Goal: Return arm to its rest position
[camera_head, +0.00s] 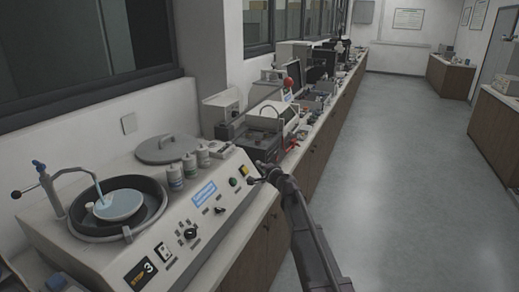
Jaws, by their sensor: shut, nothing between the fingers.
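My arm (308,235) reaches up from the lower middle of the view towards the bench. My gripper (258,176) is small and dark at its far end, by the right end of the grey machine's sloping front panel. It is shut and empty. It appears close to a yellow button (243,170) on that panel; I cannot tell whether it touches the panel.
The grey polishing machine (100,255) has a round bowl (120,205) with a running tap (50,190). Its lid (166,149) and several small bottles (190,164) stand behind. More equipment lines the bench beyond. The floor (400,190) to the right is clear.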

